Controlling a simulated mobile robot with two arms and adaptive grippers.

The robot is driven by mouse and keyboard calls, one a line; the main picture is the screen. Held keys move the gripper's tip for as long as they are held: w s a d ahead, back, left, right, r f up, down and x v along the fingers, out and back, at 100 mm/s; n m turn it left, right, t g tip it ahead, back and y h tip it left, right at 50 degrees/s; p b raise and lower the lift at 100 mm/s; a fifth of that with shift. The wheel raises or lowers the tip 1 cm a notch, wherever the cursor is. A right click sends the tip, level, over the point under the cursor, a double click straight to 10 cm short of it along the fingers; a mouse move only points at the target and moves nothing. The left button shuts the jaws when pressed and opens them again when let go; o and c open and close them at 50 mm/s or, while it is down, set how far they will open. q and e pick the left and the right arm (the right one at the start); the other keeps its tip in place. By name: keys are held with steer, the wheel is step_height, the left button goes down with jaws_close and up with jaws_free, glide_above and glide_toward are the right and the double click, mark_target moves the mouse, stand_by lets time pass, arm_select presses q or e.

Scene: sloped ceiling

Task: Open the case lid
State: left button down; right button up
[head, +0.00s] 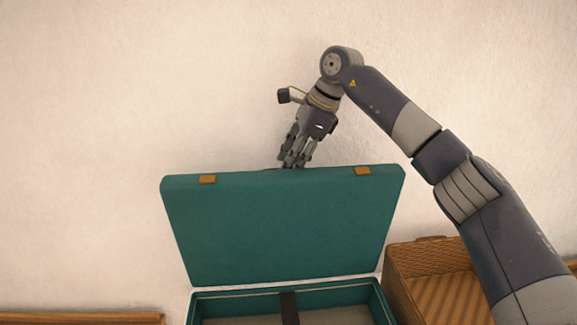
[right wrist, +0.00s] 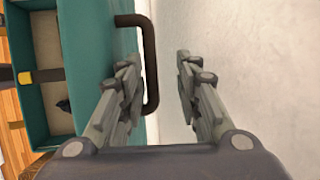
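The teal case lid (head: 285,230) stands raised, close to upright, above the case body (head: 335,292), whose pale interior shows. Two orange-brown latches (head: 207,179) sit near the lid's top edge. My right gripper (head: 292,163) points down at the middle of that edge; its tips are close to the edge. In the right wrist view its two fingers (right wrist: 158,70) are apart. The dark handle (right wrist: 151,62) on the lid lies between them, beside the left finger; I cannot tell if they touch. My left gripper is not in view.
A wicker basket (head: 425,257) stands just right of the case. A brown wooden edge (head: 80,318) shows at the lower left. A pale wall (head: 120,90) lies behind, close to the right gripper. A dark strap (head: 289,308) crosses the case opening.

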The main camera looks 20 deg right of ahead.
steer(key=v, duration=0.9)
steer(key=shift+d+r, duration=0.25)
steer(key=shift+s, duration=0.1)
